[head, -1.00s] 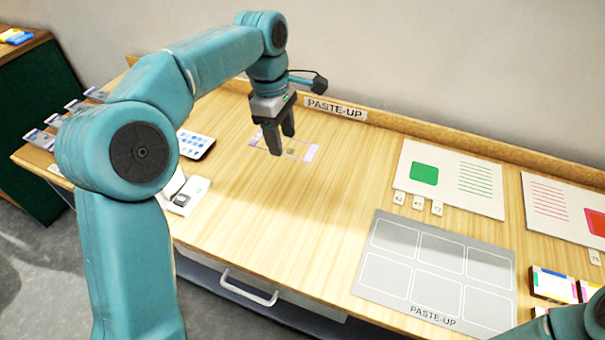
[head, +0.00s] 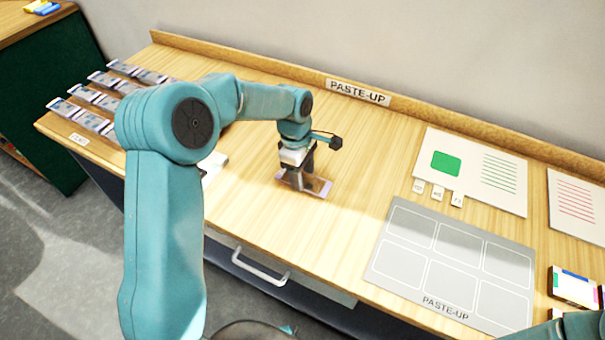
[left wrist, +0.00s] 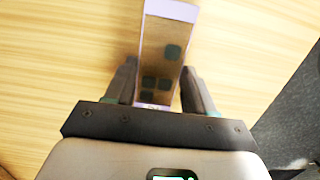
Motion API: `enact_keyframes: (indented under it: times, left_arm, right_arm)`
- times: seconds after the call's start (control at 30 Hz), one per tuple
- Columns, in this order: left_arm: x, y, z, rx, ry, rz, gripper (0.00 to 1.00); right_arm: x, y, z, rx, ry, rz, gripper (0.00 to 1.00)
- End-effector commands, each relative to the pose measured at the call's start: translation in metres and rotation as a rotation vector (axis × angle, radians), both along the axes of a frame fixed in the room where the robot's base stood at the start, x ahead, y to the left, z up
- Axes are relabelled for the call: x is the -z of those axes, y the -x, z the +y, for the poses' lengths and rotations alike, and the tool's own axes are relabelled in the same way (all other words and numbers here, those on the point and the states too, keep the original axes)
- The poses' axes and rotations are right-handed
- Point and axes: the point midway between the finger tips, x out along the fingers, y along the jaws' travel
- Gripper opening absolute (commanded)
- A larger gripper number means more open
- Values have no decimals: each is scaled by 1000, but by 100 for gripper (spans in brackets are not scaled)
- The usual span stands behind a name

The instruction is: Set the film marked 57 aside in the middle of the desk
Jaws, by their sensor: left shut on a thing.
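A film strip (head: 320,188) with a pale lilac border and a clear middle is at the middle-left of the desk (head: 270,235), low over or on the wood; I cannot tell if it touches. My left gripper (head: 301,186) points down and is shut on this film. In the left wrist view the film (left wrist: 164,50) runs up between the two fingers, with dark squares in its window. Its number cannot be read, so I cannot tell whether it is 57. My right gripper is out of view; only a bit of my right arm shows at lower right.
Several film strips (head: 100,98) lie in rows at the desk's left end. A grey paste-up sheet (head: 380,262) and a page with a green square (head: 470,155) lie to the right. Boxes (head: 572,285) stand at the right edge. Bare wood surrounds the gripper.

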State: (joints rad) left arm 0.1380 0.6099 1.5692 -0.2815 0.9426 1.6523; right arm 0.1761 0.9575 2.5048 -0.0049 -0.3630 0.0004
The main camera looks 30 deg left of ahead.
Motion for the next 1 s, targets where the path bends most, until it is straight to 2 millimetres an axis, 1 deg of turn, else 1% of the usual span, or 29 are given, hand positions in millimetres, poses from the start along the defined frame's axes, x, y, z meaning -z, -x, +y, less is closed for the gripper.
enact_keyframes:
  times: [0.03, 0.1, 0.33, 0.47, 0.5, 0.53, 0.57, 0.9, 1.0]
  left_arm:
    - [6, 0, 0, -1, 0, 1, 20]
    - [9, 0, 0, 0, 0, -1, 20]
    - [10, 0, 0, 0, 0, -2, 20]
    - [14, 0, 0, 0, 0, -1, 20]
    - [13, 0, 0, 0, 0, -2, 64]
    - [13, 0, 0, 0, 0, -2, 74]
    - [13, 0, 0, 0, 0, -1, 80]
    - [12, 0, 0, 0, 0, 0, 80]
    - [6, 0, 0, 0, 0, -1, 80]
  right_arm:
    - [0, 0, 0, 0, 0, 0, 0]
    - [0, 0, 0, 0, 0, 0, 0]
    - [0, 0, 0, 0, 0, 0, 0]
    - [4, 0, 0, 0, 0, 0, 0]
    - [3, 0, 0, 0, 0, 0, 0]
    - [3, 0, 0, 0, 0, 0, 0]
    - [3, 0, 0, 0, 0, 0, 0]
    - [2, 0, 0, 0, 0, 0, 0]
    - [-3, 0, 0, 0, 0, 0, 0]
